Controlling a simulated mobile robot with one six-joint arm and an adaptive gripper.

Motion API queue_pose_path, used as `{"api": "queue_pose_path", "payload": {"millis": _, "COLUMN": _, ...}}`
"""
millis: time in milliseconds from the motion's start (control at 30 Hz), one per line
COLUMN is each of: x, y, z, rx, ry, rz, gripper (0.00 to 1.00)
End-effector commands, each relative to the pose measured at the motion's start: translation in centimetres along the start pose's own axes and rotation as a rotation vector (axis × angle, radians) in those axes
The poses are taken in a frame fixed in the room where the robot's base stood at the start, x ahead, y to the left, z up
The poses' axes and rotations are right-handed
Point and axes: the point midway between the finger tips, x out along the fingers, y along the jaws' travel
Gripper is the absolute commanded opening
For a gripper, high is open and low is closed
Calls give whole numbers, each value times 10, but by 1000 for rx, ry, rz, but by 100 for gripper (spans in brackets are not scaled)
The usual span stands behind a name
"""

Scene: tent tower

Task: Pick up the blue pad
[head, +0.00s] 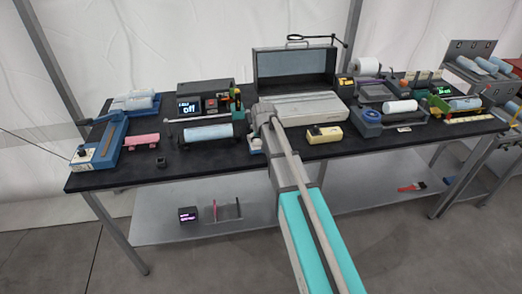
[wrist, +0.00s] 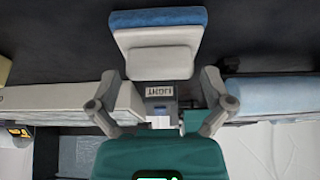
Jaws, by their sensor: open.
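In the wrist view a blue pad (wrist: 158,18) shows at the top middle, with a stepped white block (wrist: 158,52) against it. In the head view a small white and blue piece (head: 256,146), apparently the same pad, sits near the table's front edge, partly hidden by my arm. My gripper (wrist: 159,76) is open, its two fingers spread left and right of the white block's lower part. Nothing is clamped between them. Contact with the pad cannot be seen.
A label reading LIGHT (wrist: 159,91) shows between the fingers. A blue roll (wrist: 270,95) lies close to the right finger and a pale box (wrist: 60,98) close to the left. In the head view the black table (head: 230,165) has a narrow clear front strip. A yellow-white device (head: 324,134) stands right.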

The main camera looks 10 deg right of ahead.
Motion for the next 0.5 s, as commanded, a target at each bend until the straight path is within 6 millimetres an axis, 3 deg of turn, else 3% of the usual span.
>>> {"api": "queue_pose_path", "payload": {"millis": 167, "x": 12, "y": 0, "z": 0, "rx": 0, "ry": 0, "rz": 0, "gripper": 100}}
{"api": "queue_pose_path", "payload": {"millis": 500, "x": 13, "y": 0, "z": 0, "rx": 0, "ry": 0, "rz": 0, "gripper": 100}}
